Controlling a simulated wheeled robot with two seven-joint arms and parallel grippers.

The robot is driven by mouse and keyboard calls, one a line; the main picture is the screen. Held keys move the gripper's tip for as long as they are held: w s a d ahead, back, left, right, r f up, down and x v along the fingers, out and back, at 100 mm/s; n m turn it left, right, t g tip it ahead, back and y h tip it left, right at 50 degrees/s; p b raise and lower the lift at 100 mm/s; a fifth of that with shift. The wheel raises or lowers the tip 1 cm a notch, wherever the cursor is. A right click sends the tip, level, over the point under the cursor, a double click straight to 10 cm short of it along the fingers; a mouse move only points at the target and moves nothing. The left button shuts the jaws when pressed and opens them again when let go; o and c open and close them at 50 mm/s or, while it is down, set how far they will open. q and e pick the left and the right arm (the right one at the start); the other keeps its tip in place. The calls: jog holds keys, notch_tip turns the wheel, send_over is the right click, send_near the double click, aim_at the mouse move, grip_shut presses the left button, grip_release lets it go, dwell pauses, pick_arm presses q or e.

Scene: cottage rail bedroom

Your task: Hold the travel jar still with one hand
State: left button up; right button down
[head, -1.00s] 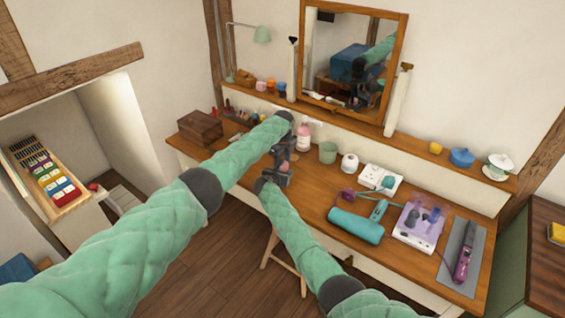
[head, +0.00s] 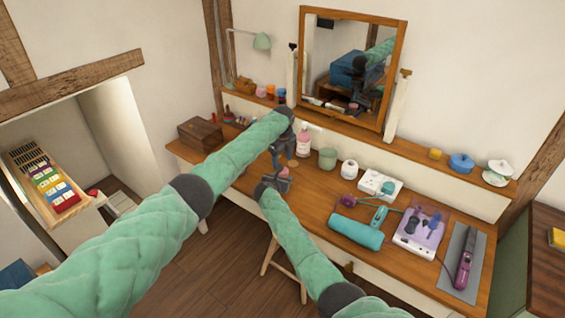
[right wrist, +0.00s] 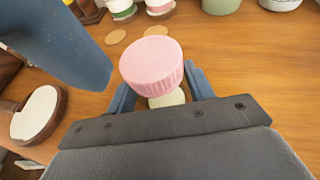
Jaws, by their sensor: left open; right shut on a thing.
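The travel jar has a ribbed pink lid (right wrist: 152,63) and a pale body (right wrist: 168,98) below it. In the right wrist view it sits between the blue fingers of my right gripper (right wrist: 160,92), which is shut on it. In the head view the jar (head: 284,172) is a small pink spot at my right gripper (head: 274,183), over the desk's front part. My left gripper (head: 277,157) is open, just above and beside the jar. One blue finger of it (right wrist: 60,40) fills the upper left of the right wrist view, apart from the lid.
On the wooden desk (head: 310,205) stand a pink bottle (head: 303,142), a green cup (head: 327,158) and a white jar (head: 349,169). A teal roll (head: 355,231) and styling tools lie to the right. A round hand mirror (right wrist: 37,113) lies left of my right gripper.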

jog(key=shift+c, duration=2.4)
grip_release()
jog(key=shift+s+a, duration=0.1)
